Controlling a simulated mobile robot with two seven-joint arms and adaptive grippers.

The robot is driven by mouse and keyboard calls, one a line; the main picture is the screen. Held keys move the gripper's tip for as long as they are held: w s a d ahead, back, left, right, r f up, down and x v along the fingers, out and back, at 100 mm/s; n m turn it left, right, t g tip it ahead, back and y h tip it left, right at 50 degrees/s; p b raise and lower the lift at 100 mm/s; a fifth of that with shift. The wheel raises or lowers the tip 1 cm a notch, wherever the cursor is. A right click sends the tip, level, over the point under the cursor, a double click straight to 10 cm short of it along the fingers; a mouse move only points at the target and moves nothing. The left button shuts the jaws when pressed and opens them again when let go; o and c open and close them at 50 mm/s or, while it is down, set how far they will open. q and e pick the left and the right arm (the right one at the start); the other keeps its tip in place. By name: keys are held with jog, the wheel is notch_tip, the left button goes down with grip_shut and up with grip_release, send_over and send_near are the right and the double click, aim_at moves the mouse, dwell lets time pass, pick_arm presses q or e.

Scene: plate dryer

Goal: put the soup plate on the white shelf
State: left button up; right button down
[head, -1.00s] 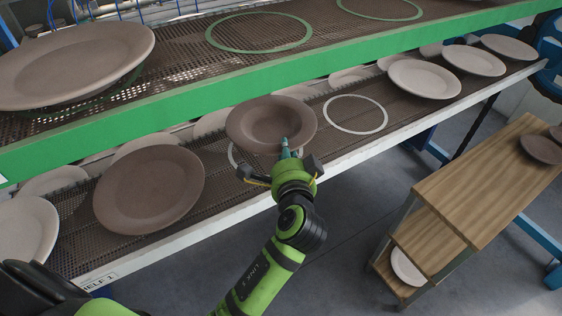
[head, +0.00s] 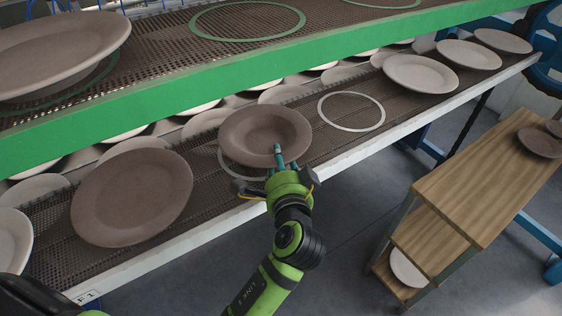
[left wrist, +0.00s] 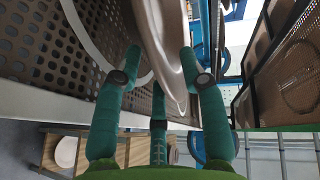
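The brown soup plate (head: 262,127), with a deep well and wide rim, is at the white-edged lower shelf (head: 200,232). It partly covers a pale ring mark (head: 226,166) and seems slightly above it; its exact height is unclear. My left gripper (head: 279,167) is shut on its near rim, with one teal finger over the top. In the left wrist view the plate (left wrist: 163,45) runs between the teal fingers of the gripper (left wrist: 160,65), and the perforated shelf (left wrist: 45,50) is beside it. The plate's underside is hidden in the head view. My right gripper is not seen.
A larger brown plate (head: 131,197) stands to the left on the same shelf. An empty ring (head: 351,111) is to the right, then pale plates (head: 421,73). The green-edged upper shelf (head: 130,105) overhangs behind. A wooden stand (head: 480,185) is at right.

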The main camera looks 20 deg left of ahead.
pick_arm(q)
jog(key=shift+r, duration=0.3)
jog(key=p+v, duration=0.2)
jog(key=v, duration=1)
jog(key=shift+f, duration=0.1)
